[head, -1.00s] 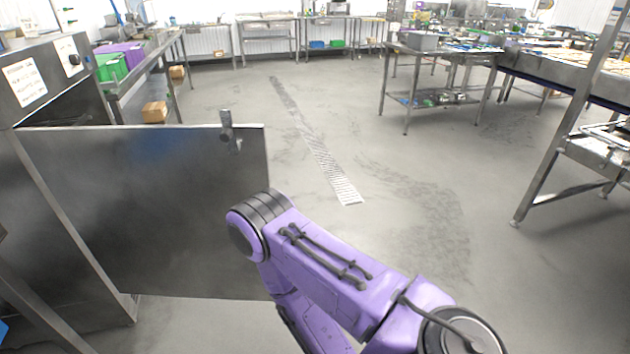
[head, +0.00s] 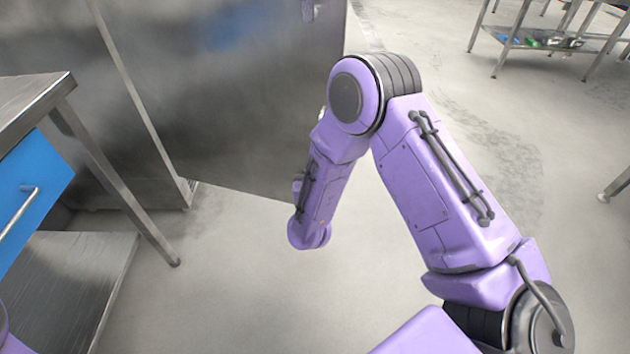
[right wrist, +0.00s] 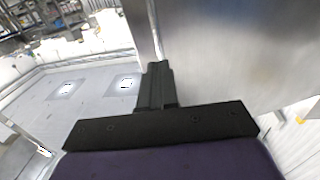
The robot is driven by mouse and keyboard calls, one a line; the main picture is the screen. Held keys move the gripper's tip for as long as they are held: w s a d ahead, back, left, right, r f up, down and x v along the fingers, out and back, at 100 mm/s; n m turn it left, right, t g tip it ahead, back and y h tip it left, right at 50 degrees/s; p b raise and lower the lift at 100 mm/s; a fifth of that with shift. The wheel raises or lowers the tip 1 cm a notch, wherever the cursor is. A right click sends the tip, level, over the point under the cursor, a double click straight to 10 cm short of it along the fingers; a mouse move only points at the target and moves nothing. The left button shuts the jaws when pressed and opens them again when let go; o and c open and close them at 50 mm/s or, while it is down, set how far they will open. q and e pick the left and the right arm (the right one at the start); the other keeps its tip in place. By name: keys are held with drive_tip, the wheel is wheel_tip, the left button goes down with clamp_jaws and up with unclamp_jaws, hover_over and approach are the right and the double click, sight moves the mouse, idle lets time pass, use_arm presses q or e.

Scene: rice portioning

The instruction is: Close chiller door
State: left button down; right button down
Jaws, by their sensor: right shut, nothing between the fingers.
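The chiller door (head: 250,110) is a large grey steel panel standing open in the head view. The chiller's steel body (head: 60,35) is at the left. My right arm reaches in front of the door's free edge; its gripper is hidden in the head view. In the right wrist view my right gripper (right wrist: 155,85) is shut and empty. A steel panel, seemingly the door (right wrist: 235,55), fills the right of that view, close beside the fingertips; contact cannot be told. My left gripper is not in view.
A steel table (head: 35,95) with a blue drawer (head: 30,190) and a lower shelf (head: 75,290) stands at the left, near the chiller. Another table with a shelf (head: 545,38) is at the back right. The floor (head: 210,290) between is clear.

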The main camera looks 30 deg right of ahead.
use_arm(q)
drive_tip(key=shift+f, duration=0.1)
use_arm(e)
drive_tip(key=shift+x, duration=2.6)
